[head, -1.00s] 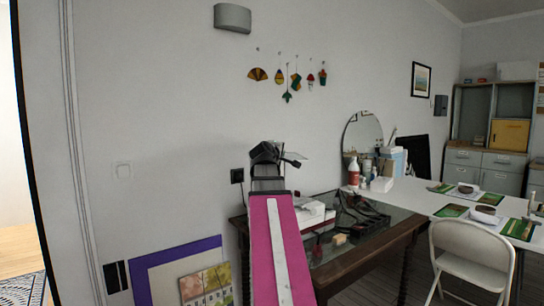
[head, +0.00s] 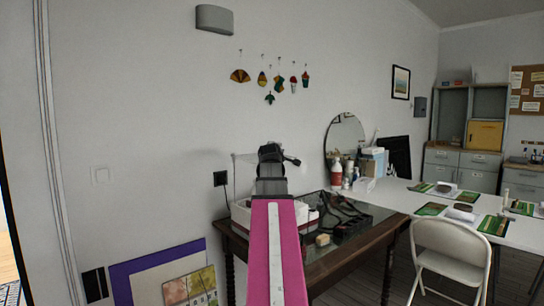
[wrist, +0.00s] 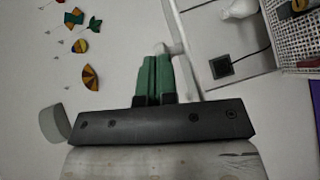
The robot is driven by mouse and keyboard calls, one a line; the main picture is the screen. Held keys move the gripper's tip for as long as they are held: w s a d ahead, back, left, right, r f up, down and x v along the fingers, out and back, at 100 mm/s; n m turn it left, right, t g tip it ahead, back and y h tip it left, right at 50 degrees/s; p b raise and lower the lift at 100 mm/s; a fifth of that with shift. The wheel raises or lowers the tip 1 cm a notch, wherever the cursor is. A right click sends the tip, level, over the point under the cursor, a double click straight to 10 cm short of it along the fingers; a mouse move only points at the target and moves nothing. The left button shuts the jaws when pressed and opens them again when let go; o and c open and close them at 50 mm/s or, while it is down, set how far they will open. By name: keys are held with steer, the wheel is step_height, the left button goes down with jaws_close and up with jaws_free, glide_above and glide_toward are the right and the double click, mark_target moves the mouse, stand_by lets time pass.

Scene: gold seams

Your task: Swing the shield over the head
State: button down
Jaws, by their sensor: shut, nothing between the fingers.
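My gripper (wrist: 152,58) shows in the wrist view as two green fingers lying side by side, shut and empty. In the head view my gripper (head: 270,152) is over the dark table, and my pink arm hides part of what is behind it. A thin, clear panel (head: 241,172), possibly the shield, stands just left of the gripper above a white box-like thing (head: 240,214). A pale bar (wrist: 184,74) runs close beside the fingers in the wrist view; I cannot tell if they touch. I cannot make out the head.
The dark glass-topped table (head: 345,256) carries dark tools (head: 345,212) and a small tan block (head: 322,240). A round mirror (head: 345,137) and bottles stand behind. A folding chair (head: 450,262) is at right. A white basket (wrist: 296,36) shows in the wrist view.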

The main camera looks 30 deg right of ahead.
steer(key=shift+w+d, duration=0.35)
steer(key=shift+d, duration=0.35)
steer(key=shift+w+d, duration=0.35)
steer(key=shift+d, duration=0.35)
steer(key=s+a+r, duration=0.2)
steer(key=s+a, duration=0.3)
steer(key=s, duration=0.7)
steer(key=shift+a, duration=0.1)
